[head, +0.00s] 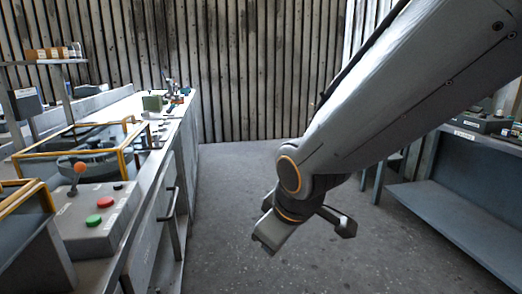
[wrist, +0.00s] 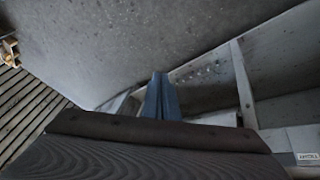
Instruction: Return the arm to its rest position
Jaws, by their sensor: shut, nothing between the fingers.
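My arm reaches down from the upper right in the head view and bends at an orange-ringed joint over open floor between the left bench and the right table. Its end hangs in the air, apart from both. In the wrist view my gripper (wrist: 162,94) shows as two blue-grey fingers pressed together above the dark ribbed body at the bottom edge. It is shut with nothing between the fingers. In the head view the fingers cannot be made out clearly.
A long bench (head: 184,117) with a control box (head: 99,222), an orange-knobbed lever (head: 80,170) and yellow-framed guards (head: 100,128) runs along the left. A grey table with a lower shelf (head: 455,215) stands at right. The floor (head: 235,190) between is clear.

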